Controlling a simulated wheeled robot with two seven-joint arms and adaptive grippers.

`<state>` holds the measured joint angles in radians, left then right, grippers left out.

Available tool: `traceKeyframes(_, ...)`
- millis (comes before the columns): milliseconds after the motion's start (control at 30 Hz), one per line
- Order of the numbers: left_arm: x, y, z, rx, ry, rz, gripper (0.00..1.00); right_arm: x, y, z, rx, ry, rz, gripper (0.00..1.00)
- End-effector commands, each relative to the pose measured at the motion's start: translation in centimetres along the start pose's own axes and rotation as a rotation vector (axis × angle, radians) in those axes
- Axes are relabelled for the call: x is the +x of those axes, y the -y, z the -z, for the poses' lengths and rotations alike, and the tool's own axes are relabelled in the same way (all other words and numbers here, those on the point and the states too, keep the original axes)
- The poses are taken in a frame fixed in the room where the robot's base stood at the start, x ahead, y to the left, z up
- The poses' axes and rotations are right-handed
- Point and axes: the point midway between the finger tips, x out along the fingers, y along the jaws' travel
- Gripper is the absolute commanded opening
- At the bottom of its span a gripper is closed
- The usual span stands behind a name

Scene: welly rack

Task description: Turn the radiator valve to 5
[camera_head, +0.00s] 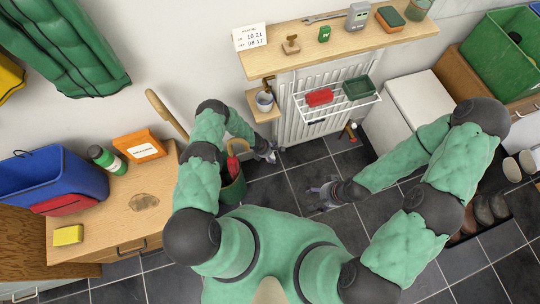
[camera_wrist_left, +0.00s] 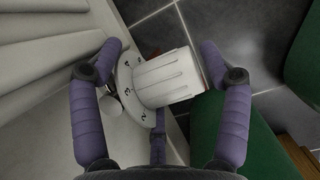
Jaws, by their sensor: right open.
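In the head view my left gripper (camera_head: 268,153) is at the lower left of the white radiator (camera_head: 290,126), and the valve cannot be made out there. My right gripper (camera_head: 327,194) is open and empty above the dark floor tiles, away from the radiator.
A wire rack (camera_head: 340,106) with red and green items hangs on the radiator below a wooden shelf (camera_head: 300,62). A green bucket (camera_head: 233,190) stands near my left arm. A wooden cabinet (camera_head: 110,205) is at left, a white box (camera_head: 420,95) at right.

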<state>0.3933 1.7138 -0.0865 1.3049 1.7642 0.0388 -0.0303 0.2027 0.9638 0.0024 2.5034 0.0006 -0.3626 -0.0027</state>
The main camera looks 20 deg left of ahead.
Motion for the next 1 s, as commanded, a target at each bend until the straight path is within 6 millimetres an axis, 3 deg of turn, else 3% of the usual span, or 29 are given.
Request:
traceKeyframes(433, -0.2, 0.2, 0.3, -0.006, -0.005, 0.005, 0.76, 0.0, 0.0, 0.0, 0.000, 0.000, 0.000, 0.68)
traceKeyframes(1000, -3.8, 0.2, 0.2, -0.005, -0.005, 0.004, 0.76, 0.0, 0.0, 0.0, 0.000, 0.000, 0.000, 0.68)
